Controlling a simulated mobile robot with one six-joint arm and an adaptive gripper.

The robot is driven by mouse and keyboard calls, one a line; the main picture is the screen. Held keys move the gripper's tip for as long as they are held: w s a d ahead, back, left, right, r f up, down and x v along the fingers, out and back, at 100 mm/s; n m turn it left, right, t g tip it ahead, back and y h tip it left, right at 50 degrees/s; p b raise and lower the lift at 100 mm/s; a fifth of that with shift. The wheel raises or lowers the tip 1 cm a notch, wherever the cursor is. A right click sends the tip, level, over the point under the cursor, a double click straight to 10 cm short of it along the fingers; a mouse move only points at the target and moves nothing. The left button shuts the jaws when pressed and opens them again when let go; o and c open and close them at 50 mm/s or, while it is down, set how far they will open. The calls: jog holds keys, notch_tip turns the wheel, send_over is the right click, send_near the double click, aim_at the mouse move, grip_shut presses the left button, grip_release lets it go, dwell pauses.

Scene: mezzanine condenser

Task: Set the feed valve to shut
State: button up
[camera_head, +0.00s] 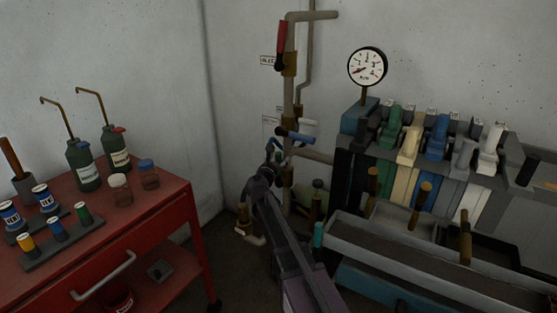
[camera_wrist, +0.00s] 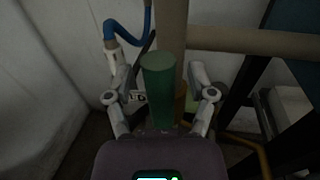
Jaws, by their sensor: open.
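My gripper (camera_head: 274,158) is beside the pipe just below the blue lever. In the wrist view, my gripper (camera_wrist: 158,85) is open, with one finger on each side of a green handle (camera_wrist: 158,90). The handle points toward the camera, with a gap on both sides. My gripper hides its base, and I cannot tell which valve it belongs to. The small labels are not readable.
A pressure gauge (camera_head: 367,67) and a row of coloured levers (camera_head: 437,137) stand right of the pipe. A trough (camera_head: 430,262) lies in front of them. A red cart (camera_head: 150,215) with bottles and cans stands at left. In the wrist view, a blue hose (camera_wrist: 125,32) curves at upper left.

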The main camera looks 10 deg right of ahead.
jog(key=shift+c, duration=0.2)
grip_shut()
jog(key=shift+s+a, duration=0.1)
jog(key=shift+a, duration=0.05)
